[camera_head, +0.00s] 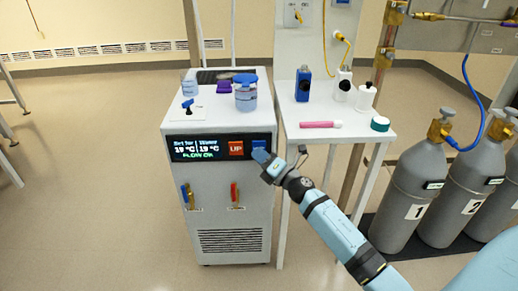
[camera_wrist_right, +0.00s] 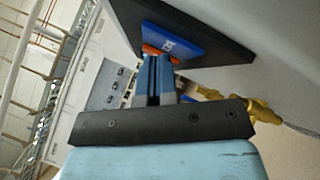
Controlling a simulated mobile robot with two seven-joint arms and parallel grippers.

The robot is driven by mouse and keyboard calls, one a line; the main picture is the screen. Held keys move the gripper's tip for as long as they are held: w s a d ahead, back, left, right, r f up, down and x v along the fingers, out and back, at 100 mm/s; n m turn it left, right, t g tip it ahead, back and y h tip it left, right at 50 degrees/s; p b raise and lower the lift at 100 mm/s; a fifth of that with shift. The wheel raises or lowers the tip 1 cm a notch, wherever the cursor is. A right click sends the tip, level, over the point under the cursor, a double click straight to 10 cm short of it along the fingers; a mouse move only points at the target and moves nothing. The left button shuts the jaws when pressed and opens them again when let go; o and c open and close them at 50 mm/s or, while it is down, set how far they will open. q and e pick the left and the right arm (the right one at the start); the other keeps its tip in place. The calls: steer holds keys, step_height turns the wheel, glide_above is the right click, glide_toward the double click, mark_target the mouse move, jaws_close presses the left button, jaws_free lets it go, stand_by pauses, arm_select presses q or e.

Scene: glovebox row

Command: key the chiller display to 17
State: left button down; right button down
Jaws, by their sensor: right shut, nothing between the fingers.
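The chiller (camera_head: 230,190) is a white cabinet with a dark display panel (camera_head: 196,149) on its upper front. The panel shows two temperatures, which look like 18 °C on the left and 19 °C on the right, above green text reading FLOW OK. An orange-red UP button (camera_head: 236,148) and a blue button (camera_head: 259,145) sit to the right of the readout. My right gripper (camera_head: 263,157) is shut, with its fingertips at the blue button and partly covering it. In the right wrist view the shut fingers (camera_wrist_right: 155,68) reach the blue button (camera_wrist_right: 172,42); contact is unclear. My left gripper is out of view.
Jars and a purple item stand on the chiller top. Blue and red valve handles (camera_head: 234,193) are lower on its front. A white side table (camera_head: 340,128) with bottles and a pink marker stands to the right, then grey gas cylinders (camera_head: 408,195). Floor on the left is clear.

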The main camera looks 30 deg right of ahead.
steer(key=shift+w, duration=0.1)
stand_by(0.5)
steer(key=shift+s+a, duration=0.35)
steer(key=shift+s, duration=0.35)
steer(key=shift+s+a+p, duration=0.2)
steer(key=shift+s+a, duration=0.25)
steer(key=shift+s, duration=0.25)
steer(key=shift+s+a+p, duration=0.15)
steer(key=shift+s+a, duration=0.25)
steer(key=shift+s, duration=0.35)
steer(key=shift+s+a+p, duration=0.2)
steer(key=shift+s+a, duration=0.25)
steer(key=shift+s, duration=0.25)
stand_by(1.0)
